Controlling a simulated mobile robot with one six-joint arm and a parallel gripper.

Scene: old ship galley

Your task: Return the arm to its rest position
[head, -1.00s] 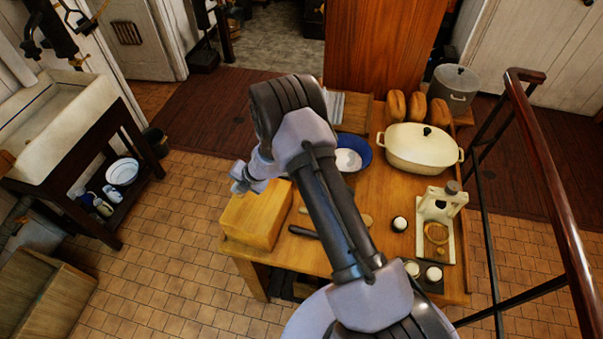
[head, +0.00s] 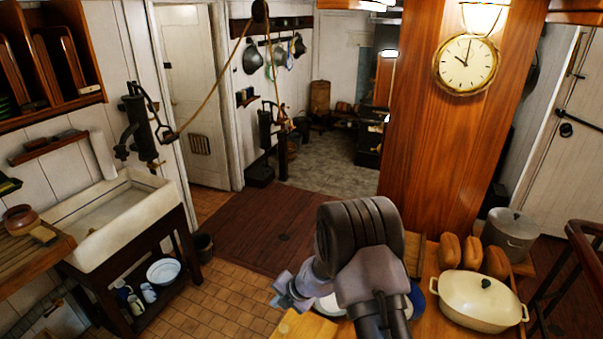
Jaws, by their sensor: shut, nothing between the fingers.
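My arm rises from the bottom of the head view, with its thick dark-banded joint above the near part of the wooden table (head: 440,322). My gripper (head: 280,299) is at the left of that joint, small and pointing left, above the table's left part. It is shut with nothing in it. It appears apart from everything around it. The arm hides much of a blue-rimmed bowl (head: 417,300) behind it.
A cream lidded pot (head: 480,302), several bread loaves (head: 472,256) and a grey stockpot (head: 510,235) stand on or by the table at right. A wooden block (head: 305,328) is below my gripper. A sink (head: 110,218) stands left. A dark railing (head: 580,260) is at right. Floor between is clear.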

